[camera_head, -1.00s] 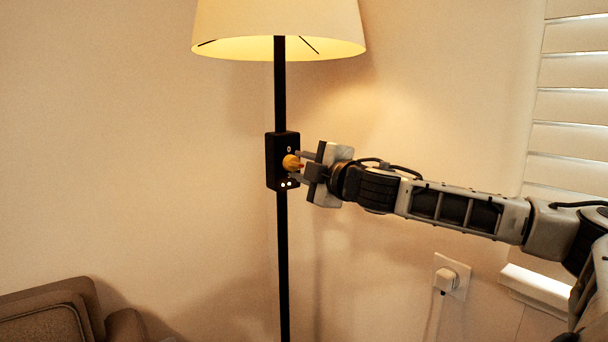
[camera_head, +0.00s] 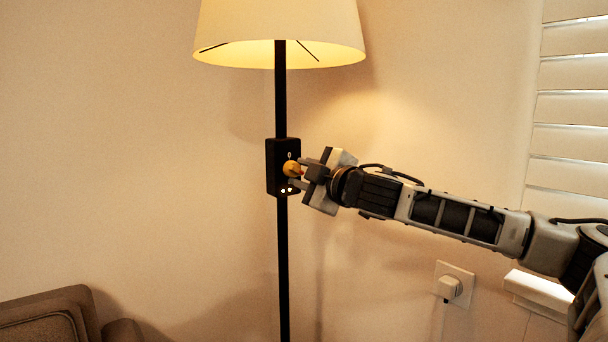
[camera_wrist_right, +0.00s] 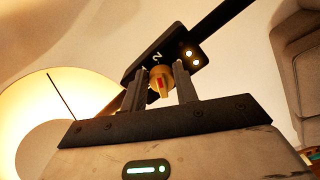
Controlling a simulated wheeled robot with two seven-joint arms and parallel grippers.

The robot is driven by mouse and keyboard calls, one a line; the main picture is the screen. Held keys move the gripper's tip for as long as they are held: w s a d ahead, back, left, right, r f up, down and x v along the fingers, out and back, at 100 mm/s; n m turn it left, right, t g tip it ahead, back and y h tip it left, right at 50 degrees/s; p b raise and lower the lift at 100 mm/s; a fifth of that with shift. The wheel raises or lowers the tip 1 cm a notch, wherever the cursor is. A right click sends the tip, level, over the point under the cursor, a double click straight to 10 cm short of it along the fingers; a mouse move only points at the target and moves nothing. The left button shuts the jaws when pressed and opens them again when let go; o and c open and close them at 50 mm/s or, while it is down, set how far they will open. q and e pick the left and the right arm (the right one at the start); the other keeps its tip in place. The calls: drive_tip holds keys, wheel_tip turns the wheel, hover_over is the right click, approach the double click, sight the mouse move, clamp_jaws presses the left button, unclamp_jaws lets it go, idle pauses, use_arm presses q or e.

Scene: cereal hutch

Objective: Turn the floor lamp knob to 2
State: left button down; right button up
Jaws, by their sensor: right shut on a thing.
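The floor lamp has a glowing cream shade (camera_head: 280,35), a thin black pole (camera_head: 283,270) and a black control box (camera_head: 274,165) on the pole. A round yellow-orange knob (camera_head: 290,168) sticks out of the box; it also shows in the right wrist view (camera_wrist_right: 160,75), with a red pointer mark. A white digit, seemingly 2, and two lit dots are on the box face there. My right gripper (camera_head: 298,171) is shut on the knob, one finger on each side in the wrist view. My left gripper is out of view.
A brown upholstered seat (camera_head: 45,320) stands at the lower left. A white wall socket with a plug (camera_head: 452,287) is below my right arm. White window blinds (camera_head: 570,120) are at the right. The wall around the lamp is bare.

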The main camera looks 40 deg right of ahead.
drive_tip(key=o, duration=1)
drive_tip(key=shift+c, duration=0.2)
use_arm(q)
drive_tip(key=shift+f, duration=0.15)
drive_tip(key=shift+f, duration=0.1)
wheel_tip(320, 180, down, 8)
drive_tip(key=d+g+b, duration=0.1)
drive_tip(key=b, duration=0.7)
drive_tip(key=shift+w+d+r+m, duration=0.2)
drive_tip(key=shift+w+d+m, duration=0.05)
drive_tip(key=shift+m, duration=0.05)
use_arm(e)
drive_tip(key=s+a, duration=0.1)
drive_tip(key=s, duration=1.5)
drive_tip(key=shift+a, duration=0.4)
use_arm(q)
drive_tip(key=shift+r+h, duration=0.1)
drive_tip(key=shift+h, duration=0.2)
use_arm(e)
drive_tip(key=shift+w, duration=0.15)
